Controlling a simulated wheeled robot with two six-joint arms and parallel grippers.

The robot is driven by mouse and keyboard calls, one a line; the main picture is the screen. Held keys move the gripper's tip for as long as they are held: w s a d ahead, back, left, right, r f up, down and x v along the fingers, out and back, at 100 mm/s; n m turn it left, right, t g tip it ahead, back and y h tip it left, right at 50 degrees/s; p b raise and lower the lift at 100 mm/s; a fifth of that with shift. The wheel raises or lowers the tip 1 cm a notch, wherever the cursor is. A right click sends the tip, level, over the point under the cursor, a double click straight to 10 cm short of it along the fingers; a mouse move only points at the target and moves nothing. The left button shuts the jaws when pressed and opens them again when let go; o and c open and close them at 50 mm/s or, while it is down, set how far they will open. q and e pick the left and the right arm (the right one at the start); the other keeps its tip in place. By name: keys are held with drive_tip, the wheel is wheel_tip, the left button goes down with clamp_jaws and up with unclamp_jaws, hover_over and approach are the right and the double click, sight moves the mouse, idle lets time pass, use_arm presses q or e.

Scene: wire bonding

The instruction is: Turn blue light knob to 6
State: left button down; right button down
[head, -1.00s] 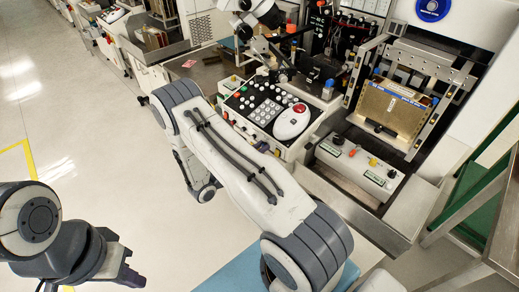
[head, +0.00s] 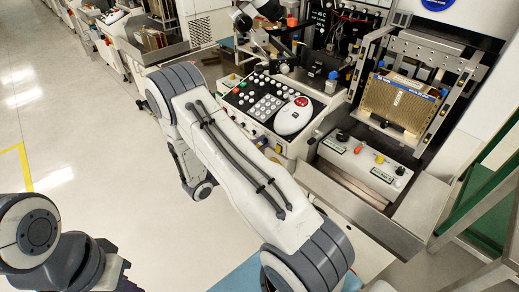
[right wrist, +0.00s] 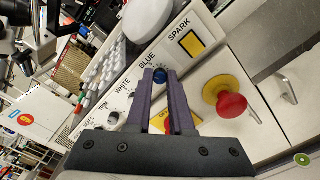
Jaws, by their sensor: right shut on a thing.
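The blue knob (right wrist: 160,74) sits beside the word BLUE on the white panel (right wrist: 152,45) in the right wrist view. My right gripper (right wrist: 160,80) has its two purple fingers on either side of the knob, shut on it. In the head view my right arm hides the knob and gripper. My left arm's dark end (head: 100,272) shows at the lower left; its fingers cannot be made out.
A red mushroom button (right wrist: 231,105) on a yellow base stands right of the fingers. A yellow SPARK square (right wrist: 191,42) lies above. In the head view, the white computer mouse-like unit (head: 293,117) and keypad (head: 263,105) top the console. Open floor lies left.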

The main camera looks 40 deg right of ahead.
drive_tip(key=shift+f+m+b, duration=0.15)
drive_tip(key=shift+m+b, duration=4.55)
drive_tip(key=shift+b, duration=0.45)
drive_tip(key=c, duration=0.8)
unclamp_jaws()
drive_tip(key=shift+a, duration=0.2)
drive_tip(key=a, duration=1)
drive_tip(key=shift+s, duration=0.45)
drive_tip(key=shift+a, duration=0.1)
